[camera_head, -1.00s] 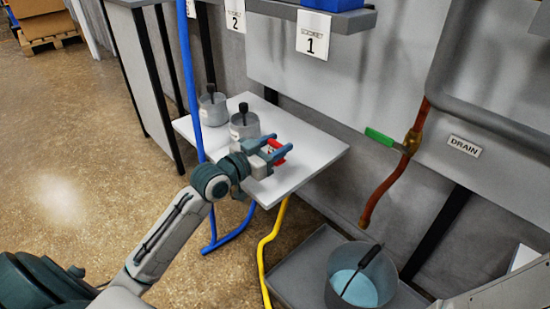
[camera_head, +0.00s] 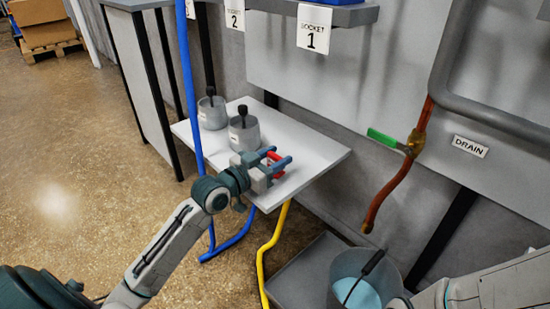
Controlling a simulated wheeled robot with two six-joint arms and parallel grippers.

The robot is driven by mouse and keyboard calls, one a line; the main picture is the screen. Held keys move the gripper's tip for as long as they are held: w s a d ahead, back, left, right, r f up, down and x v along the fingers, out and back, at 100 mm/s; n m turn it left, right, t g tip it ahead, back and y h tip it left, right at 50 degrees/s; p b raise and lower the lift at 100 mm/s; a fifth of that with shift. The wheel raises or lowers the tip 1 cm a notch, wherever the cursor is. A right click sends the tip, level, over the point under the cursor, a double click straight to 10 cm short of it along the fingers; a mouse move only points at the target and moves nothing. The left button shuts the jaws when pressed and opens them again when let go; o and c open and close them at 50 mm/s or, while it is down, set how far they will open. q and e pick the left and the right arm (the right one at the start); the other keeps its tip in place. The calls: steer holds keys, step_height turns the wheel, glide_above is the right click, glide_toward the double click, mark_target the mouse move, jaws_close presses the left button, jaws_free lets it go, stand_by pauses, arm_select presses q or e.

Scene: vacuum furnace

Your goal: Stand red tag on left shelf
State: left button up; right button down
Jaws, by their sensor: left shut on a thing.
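The red tag (camera_head: 276,169) is between the fingers of my left gripper (camera_head: 279,161), which is shut on it. The tag is partly hidden by the blue fingers. I cannot tell whether the tag touches the shelf top. My right arm shows at the lower right edge, but its gripper fingers are not in view.
Two grey pots with black knobs, one at the back left (camera_head: 212,113) and one nearer (camera_head: 244,133), stand on the shelf. A blue hose (camera_head: 188,75) and a yellow hose (camera_head: 271,250) run beside it. A bucket (camera_head: 365,278), a red drain pipe (camera_head: 388,192) and its green-handled valve (camera_head: 382,138) are at right.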

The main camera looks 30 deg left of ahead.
arm_select(q)
steer(key=o, duration=1)
steer(key=shift+f, duration=0.1)
